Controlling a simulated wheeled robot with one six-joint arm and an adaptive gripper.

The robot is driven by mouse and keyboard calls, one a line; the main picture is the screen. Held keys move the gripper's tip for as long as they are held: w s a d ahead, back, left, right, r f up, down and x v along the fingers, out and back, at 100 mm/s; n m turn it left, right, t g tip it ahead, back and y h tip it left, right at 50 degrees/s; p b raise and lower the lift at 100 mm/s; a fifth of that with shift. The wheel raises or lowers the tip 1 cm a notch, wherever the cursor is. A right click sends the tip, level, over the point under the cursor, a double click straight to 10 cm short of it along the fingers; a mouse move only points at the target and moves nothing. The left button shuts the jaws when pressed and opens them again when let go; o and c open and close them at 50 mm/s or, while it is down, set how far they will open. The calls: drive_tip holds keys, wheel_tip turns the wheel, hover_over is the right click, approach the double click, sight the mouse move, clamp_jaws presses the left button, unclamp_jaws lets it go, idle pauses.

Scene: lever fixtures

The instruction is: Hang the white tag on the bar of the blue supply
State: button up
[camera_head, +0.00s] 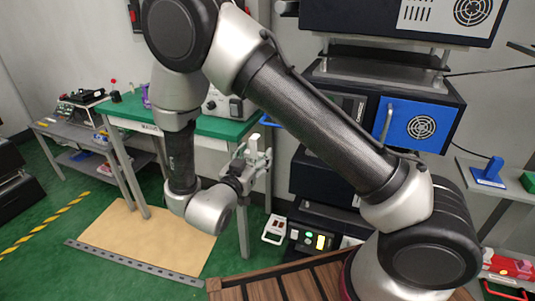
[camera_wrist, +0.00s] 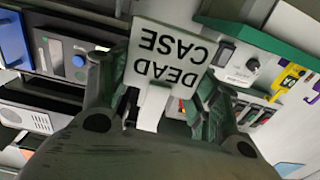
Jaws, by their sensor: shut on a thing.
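The blue supply (camera_head: 425,122) is a box with a blue front and round fan grille in the rack at the right of the head view. Its upright bar (camera_head: 387,121) is on the left of that front. A blue panel (camera_wrist: 12,42) shows at the left edge of the wrist view. My gripper (camera_head: 257,165) is left of the supply and lower, apart from it. In the wrist view its fingers are shut on the white tag (camera_wrist: 166,62), which reads "DEAD CASE" upside down. The tag's lower part is partly hidden between the fingers.
A green-topped bench (camera_head: 215,126) with instruments stands behind my gripper. Dark units sit above and below the blue supply. A side shelf (camera_head: 500,182) at the right holds a blue piece (camera_head: 488,172). My arm crosses in front of the rack. A wooden slatted surface (camera_head: 285,285) is below.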

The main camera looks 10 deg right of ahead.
drive_tip(key=f+x, duration=0.1)
drive_tip(key=x, duration=1.3)
drive_tip(key=shift+f, duration=0.25)
idle(0.3)
drive_tip(key=o, duration=1.1)
